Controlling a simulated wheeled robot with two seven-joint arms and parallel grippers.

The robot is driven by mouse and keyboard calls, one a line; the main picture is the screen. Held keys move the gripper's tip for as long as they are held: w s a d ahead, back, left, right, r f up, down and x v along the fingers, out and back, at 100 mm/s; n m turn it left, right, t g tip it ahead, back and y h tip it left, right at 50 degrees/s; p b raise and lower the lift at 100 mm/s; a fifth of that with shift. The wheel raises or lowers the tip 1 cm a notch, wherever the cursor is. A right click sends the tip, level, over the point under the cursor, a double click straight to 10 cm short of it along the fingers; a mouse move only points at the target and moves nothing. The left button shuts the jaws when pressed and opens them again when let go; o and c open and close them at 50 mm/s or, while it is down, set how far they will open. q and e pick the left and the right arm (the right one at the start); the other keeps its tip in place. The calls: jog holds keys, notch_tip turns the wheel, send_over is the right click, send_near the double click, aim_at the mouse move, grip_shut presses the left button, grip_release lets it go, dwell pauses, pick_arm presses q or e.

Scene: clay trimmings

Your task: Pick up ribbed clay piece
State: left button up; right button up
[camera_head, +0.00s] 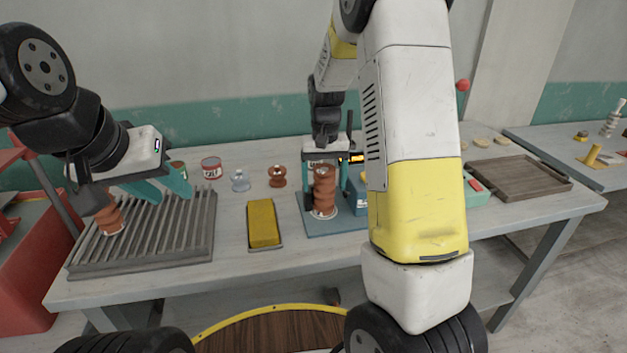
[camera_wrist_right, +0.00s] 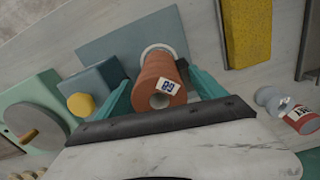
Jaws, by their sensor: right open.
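A ribbed orange-brown clay piece (camera_head: 324,190) stands upright on a blue-grey board (camera_head: 341,225). My right gripper (camera_head: 330,165) is over its top. In the right wrist view the piece (camera_wrist_right: 158,78) with a numbered label lies between the teal fingers of my right gripper (camera_wrist_right: 165,98); they are open, with a gap on each side. Another ribbed clay piece (camera_head: 108,217) stands on the grey slatted rack (camera_head: 180,235) at the left. My left gripper (camera_head: 163,190) is above the rack, right of that piece, with its two teal fingers apart and nothing seen between them.
A yellow sponge-like block (camera_head: 263,223) lies left of the board. A brown wooden tray (camera_head: 515,178) is at the right. My right arm hides part of the table.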

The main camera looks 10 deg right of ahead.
grip_shut()
dwell(0.3)
dwell(0.3)
